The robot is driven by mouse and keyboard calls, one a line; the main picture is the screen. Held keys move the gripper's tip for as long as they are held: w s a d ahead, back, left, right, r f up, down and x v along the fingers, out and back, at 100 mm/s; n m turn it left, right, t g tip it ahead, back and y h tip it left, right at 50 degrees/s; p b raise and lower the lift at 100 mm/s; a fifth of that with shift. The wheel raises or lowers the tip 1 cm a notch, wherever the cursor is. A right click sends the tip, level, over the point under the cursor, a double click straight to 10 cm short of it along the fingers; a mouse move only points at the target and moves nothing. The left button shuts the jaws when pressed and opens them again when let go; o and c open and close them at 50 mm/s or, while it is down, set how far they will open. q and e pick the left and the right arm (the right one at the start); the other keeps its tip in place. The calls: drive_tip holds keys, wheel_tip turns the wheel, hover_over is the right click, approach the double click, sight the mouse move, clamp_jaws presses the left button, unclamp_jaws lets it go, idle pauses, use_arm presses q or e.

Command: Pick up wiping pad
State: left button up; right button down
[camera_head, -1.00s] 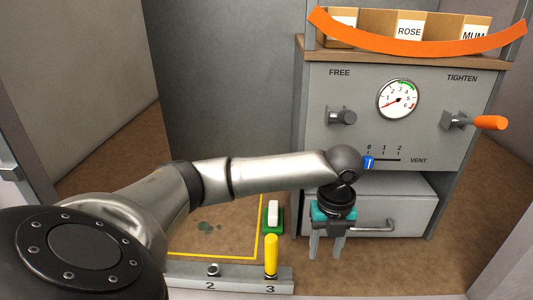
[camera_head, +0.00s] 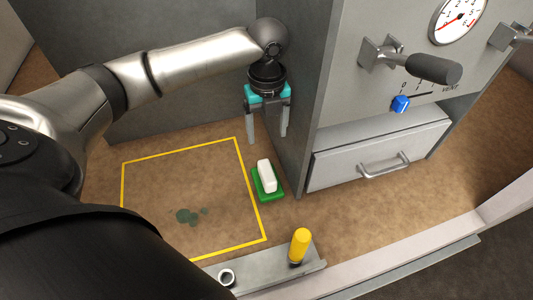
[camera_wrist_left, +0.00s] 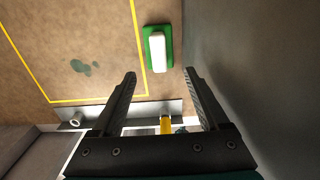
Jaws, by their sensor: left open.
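The wiping pad (camera_head: 266,177) is a white block on a green base (camera_head: 268,195). It lies on the brown surface just right of the yellow outlined square, near the grey cabinet. My left gripper (camera_head: 267,137) points down with its fingers apart and empty, above and behind the pad in the head view. In the left wrist view the pad (camera_wrist_left: 158,52) shows beyond the open fingertips (camera_wrist_left: 160,75), in line with the gap between them. My right gripper is not in view.
The yellow square (camera_head: 180,156) encloses dark green stains (camera_head: 187,215). A grey rail (camera_head: 262,270) in front holds a yellow-handled peg (camera_head: 300,245) and an empty ring (camera_head: 226,277). The grey cabinet (camera_head: 310,100), with drawer (camera_head: 380,155) and grey handle (camera_head: 430,68), rises close on the right.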

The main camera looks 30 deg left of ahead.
sight(267, 170)
use_arm(q)
drive_tip(key=f, duration=0.1)
drive_tip(key=f+b, duration=0.1)
drive_tip(key=f, duration=0.1)
drive_tip(key=f+b, duration=0.1)
drive_tip(key=f, duration=0.1)
drive_tip(key=shift+s+d, duration=0.25)
drive_tip(key=shift+s, duration=0.15)
drive_tip(key=shift+f+b, duration=0.75)
drive_tip(key=shift+f, duration=0.85)
drive_tip(key=shift+s+f+b, duration=0.1)
drive_tip(key=shift+f+b, duration=0.8)
drive_tip(key=shift+f, duration=0.75)
drive_tip(key=shift+s+d+f+b, duration=0.15)
drive_tip(key=shift+f+b, duration=0.4)
drive_tip(key=shift+f, duration=0.3)
drive_tip(key=shift+f+b, duration=0.4)
drive_tip(key=shift+f, duration=0.4)
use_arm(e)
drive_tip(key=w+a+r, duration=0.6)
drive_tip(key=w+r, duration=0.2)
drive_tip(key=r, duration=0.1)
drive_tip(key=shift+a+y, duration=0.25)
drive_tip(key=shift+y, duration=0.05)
use_arm(q)
clamp_jaws()
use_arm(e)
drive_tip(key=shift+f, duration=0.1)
